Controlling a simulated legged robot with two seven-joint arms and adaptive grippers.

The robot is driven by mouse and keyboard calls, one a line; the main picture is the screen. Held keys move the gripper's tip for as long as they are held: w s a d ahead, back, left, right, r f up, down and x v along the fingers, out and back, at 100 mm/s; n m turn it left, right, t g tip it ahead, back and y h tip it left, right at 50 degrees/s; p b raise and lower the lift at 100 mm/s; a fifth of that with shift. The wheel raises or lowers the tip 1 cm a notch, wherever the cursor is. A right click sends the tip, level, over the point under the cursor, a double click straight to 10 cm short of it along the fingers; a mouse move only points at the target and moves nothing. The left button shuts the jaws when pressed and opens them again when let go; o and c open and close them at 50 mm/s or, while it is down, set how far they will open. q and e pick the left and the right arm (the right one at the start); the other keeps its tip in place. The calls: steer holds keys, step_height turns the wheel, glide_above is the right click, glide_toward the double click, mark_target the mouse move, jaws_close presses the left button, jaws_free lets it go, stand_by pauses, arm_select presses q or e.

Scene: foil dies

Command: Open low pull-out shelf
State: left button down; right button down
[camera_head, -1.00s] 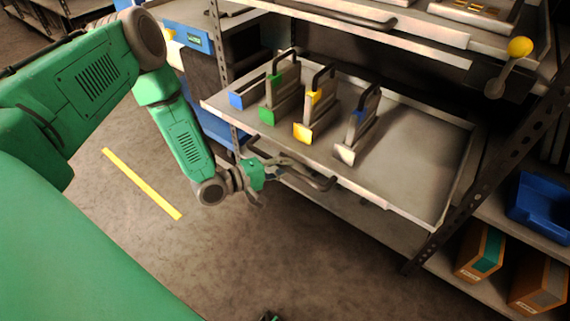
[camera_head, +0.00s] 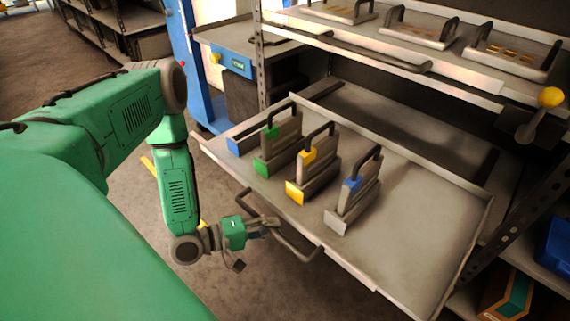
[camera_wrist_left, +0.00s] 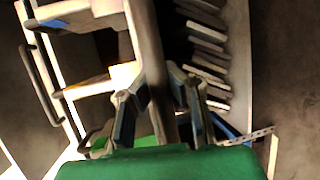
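The low pull-out shelf (camera_head: 420,235) is a grey tray that stands well out from the rack. Its dark bar handle (camera_head: 299,250) runs along the front edge. My left gripper (camera_head: 264,226) is at the handle in the head view, with its fingers around the bar. In the left wrist view, a bar (camera_wrist_left: 150,45) passes between the two fingers (camera_wrist_left: 160,95), which appear closed on it; the exact contact is partly hidden. My right gripper is not in view.
Several handled dies, with green (camera_head: 280,145), yellow (camera_head: 314,165) and blue (camera_head: 354,190) marks, stand on the shelf. An upper shelf (camera_head: 390,60) overhangs the back. A yellow-knobbed lever (camera_head: 550,97) is at right. Open floor lies in front.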

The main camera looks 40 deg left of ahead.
arm_select(q)
steer(key=shift+s+a, duration=0.15)
steer(key=shift+s, duration=0.45)
steer(key=shift+s+a, duration=0.15)
steer(key=shift+s, duration=0.45)
steer(key=shift+r, duration=0.1)
steer(key=c, duration=1.5)
jaws_free()
steer(key=shift+s, duration=0.1)
steer(key=v, duration=1.2)
steer(key=shift+f, duration=0.25)
